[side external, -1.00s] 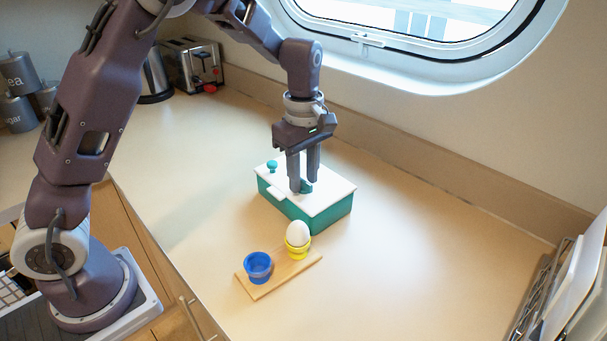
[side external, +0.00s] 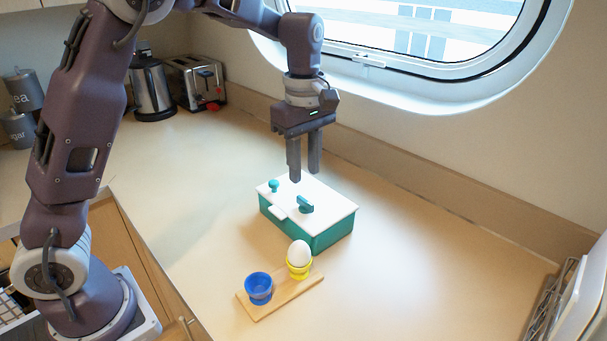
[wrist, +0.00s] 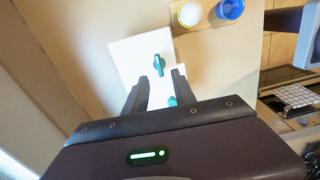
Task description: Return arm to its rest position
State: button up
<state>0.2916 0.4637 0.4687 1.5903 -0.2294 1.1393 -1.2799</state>
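My gripper (side external: 304,176) hangs fingers-down above the box with a teal body (side external: 323,236) and a white lid (side external: 322,195). Its two fingers are apart with nothing between them; the gap also shows in the wrist view (wrist: 158,84). The lid carries a teal handle (side external: 305,204) near its middle and a smaller teal knob (side external: 273,186) towards its left corner. The lid lies on the box, and the fingers are clear of the handle. What is inside the box is hidden.
In front of the box, a wooden board (side external: 283,298) holds an empty-looking blue cup (side external: 259,288) and a yellow cup (side external: 299,271) with a white egg (side external: 299,253). A kettle (side external: 152,88) and toaster (side external: 196,82) stand at the back left. A rack (side external: 560,300) stands at right.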

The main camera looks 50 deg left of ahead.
jog(key=s+r+m+t+h, duration=0.1)
jog(key=s+r+m+t, duration=0.1)
jog(key=s+r+m, duration=0.8)
jog(key=s+f+m+t, duration=0.1)
jog(key=s+f+m, duration=0.1)
jog(key=s, duration=0.6)
jog(key=s+f+m+t+y, duration=0.1)
jog(key=s+m+t, duration=0.1)
jog(key=s+m, duration=0.3)
jog(key=s+d, duration=0.1)
jog(key=s, duration=0.2)
jog(key=shift+f+t, duration=0.3)
jog(key=shift+f, duration=0.1)
jog(key=shift+s, duration=0.1)
